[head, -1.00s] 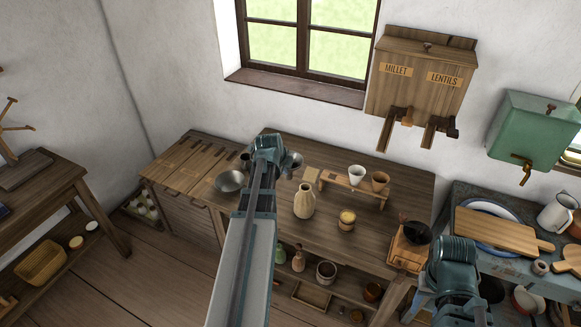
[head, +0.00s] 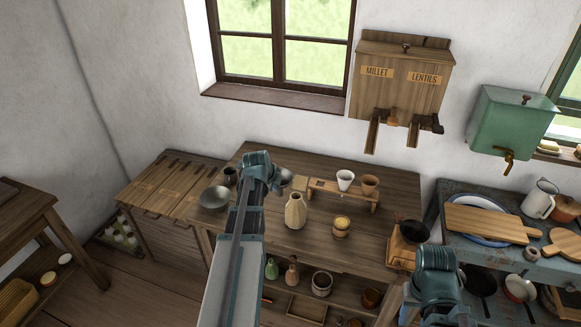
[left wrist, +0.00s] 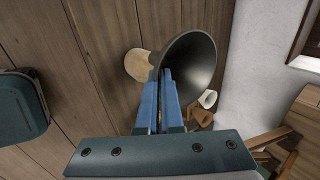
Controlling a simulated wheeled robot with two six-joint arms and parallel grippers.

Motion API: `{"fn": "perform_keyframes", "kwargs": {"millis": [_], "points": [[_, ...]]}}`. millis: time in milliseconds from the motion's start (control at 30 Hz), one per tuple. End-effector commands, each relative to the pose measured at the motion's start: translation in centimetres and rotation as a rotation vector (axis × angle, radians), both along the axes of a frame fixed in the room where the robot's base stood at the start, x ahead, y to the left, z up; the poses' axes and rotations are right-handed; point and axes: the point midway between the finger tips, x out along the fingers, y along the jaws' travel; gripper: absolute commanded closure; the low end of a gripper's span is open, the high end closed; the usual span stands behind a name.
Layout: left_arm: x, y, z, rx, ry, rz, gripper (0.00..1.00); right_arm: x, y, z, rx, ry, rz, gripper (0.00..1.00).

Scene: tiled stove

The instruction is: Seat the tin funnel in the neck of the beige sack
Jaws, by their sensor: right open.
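The grey tin funnel (head: 287,178) hangs beside my left gripper (head: 262,176), above the wooden table. In the left wrist view the blue fingers (left wrist: 166,80) are closed at the near wall of the funnel (left wrist: 195,60), whose wide mouth faces right. The beige sack (head: 295,212) stands upright on the table, nearer and to the right of the gripper in the head view. A beige form behind the funnel in the left wrist view (left wrist: 138,66) looks like the sack, partly covered. The funnel is apart from the sack's neck. My right gripper (head: 437,260) is open and empty at lower right.
A small rack with a white cup (head: 346,180) and a terracotta cup (head: 370,184) stands behind the sack. A yellow-topped pot (head: 341,228) is to its right, a grinder (head: 408,246) further right. A metal bowl (head: 214,199) sits left of the gripper.

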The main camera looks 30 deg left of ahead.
Motion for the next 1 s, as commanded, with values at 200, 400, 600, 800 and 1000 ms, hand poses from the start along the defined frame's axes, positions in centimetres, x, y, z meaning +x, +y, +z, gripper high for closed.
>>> {"fn": "perform_keyframes", "kwargs": {"millis": [200,400,600,800,1000], "points": [[2.9,-3.1,4.9,-0.001,0.0,-0.09,1.0,0.0,0.0,4.9,0.001,0.0,-0.002,0.5],[3.8,-4.3,5.7,-0.001,0.0,-0.124,1.0,0.0,0.0,5.7,0.001,0.0,-0.003,0.5],[3.8,-4.3,5.5,-0.001,0.0,-0.126,1.0,0.0,0.0,5.5,0.001,0.0,-0.003,0.5],[3.8,-4.3,5.4,-0.001,0.0,-0.124,1.0,0.0,0.0,5.4,0.001,0.0,-0.003,0.5],[3.7,-4.3,4.6,0.0,-0.001,-0.124,1.0,0.0,0.0,4.6,0.001,0.0,-0.001,0.5]]}}
